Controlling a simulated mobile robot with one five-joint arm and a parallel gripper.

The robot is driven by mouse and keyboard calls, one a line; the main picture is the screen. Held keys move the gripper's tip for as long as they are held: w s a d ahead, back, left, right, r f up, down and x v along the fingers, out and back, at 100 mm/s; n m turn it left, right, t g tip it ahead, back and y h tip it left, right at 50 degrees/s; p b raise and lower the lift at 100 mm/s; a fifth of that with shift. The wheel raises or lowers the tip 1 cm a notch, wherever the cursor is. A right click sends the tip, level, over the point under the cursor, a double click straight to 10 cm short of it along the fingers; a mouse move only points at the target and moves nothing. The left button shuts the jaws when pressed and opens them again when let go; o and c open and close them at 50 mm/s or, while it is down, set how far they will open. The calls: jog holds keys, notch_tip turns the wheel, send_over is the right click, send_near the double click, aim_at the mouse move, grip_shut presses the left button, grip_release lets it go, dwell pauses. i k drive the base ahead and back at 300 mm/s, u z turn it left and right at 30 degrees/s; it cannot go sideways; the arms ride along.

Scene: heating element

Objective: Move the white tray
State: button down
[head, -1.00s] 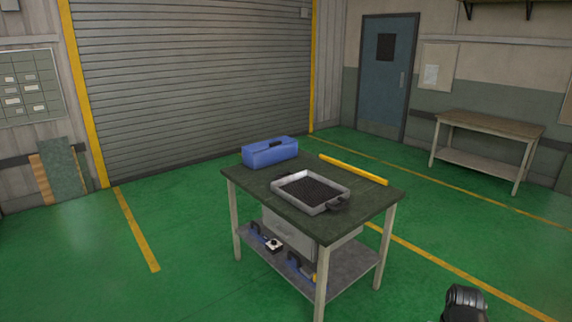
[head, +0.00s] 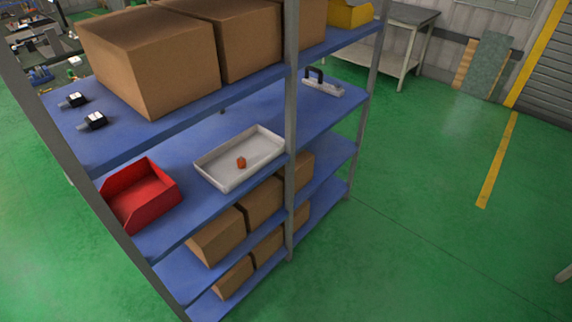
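The white tray (head: 212,178) is a shallow rectangular tray on the second blue shelf from the top of a shelving rack, near the shelf's front edge. A small orange-red object (head: 241,162) lies inside it. The tray stands just left of a grey upright post, which hides little or none of its right end. My gripper is not in this view.
A red bin (head: 143,197) stands left of the tray on the same shelf (head: 190,147). A grey handled tool (head: 323,86) lies at its right end. Cardboard boxes (head: 152,59) fill the shelf above, with more boxes below. Green floor (head: 430,200) is clear at right.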

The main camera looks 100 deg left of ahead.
aim_at(257, 144)
jog(key=u, duration=4.45)
jog(key=i, duration=1)
jog(key=z, duration=0.05)
